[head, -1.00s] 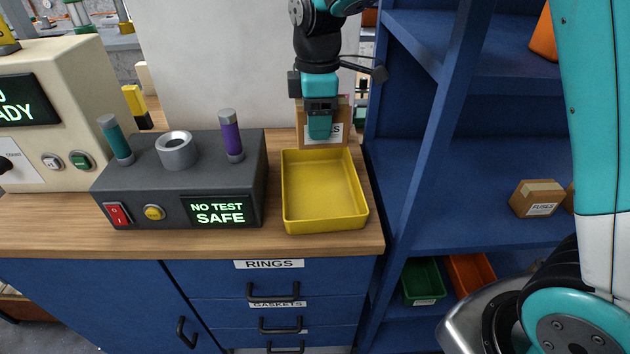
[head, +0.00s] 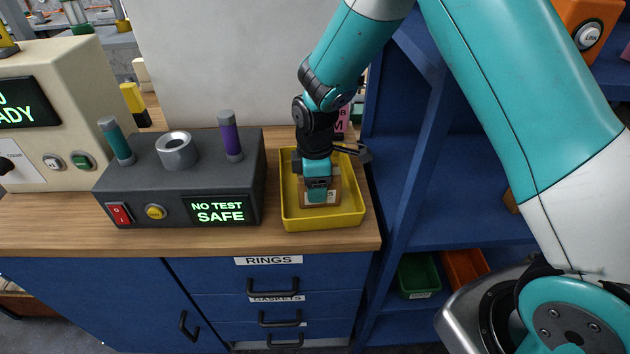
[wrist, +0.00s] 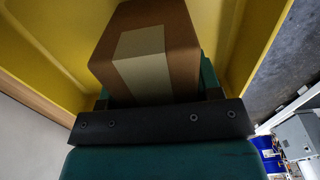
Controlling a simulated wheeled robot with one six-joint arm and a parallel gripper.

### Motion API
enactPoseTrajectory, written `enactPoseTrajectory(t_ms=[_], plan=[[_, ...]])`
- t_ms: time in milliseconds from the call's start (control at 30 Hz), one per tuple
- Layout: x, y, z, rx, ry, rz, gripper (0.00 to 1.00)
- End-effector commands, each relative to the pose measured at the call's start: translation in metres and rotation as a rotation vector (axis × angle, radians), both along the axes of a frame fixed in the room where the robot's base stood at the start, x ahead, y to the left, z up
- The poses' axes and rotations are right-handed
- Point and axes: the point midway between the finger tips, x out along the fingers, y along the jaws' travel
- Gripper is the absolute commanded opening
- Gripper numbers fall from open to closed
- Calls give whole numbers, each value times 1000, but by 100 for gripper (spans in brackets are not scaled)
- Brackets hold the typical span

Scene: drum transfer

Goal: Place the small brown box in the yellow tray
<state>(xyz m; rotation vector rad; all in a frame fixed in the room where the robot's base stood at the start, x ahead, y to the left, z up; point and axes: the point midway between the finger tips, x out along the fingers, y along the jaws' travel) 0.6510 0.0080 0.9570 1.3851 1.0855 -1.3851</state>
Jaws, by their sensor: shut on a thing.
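The small brown box (head: 332,187) is inside the outline of the yellow tray (head: 296,219) in the head view, low over or on its floor; I cannot tell whether it touches. A white label shows on its front, partly hidden by my gripper (head: 318,198). My gripper is shut on the box and points down into the tray. In the wrist view the brown box (wrist: 180,28) with a pale strip sits between the jaws, with the yellow tray wall (wrist: 60,30) around it.
A grey test unit (head: 180,185) with upright teal and purple handles stands left of the tray. The blue shelf unit (head: 440,200) rises close on the right. A pink item (head: 342,122) is behind the tray. Wood counter (head: 270,240) runs along the front.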

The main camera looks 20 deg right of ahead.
Motion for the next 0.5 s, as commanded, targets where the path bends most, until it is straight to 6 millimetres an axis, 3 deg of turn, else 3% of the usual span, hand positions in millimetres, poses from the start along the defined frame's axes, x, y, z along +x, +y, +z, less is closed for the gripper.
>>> enactPoseTrajectory(t_ms=[233,267,300,367,500], plan=[[0,0,-3,0,-1,0,27],[0,0,-3,0,0,0,63],[0,0,-2,0,0,0,72],[0,0,-2,0,0,0,84],[0,0,-2,0,0,0,84]])
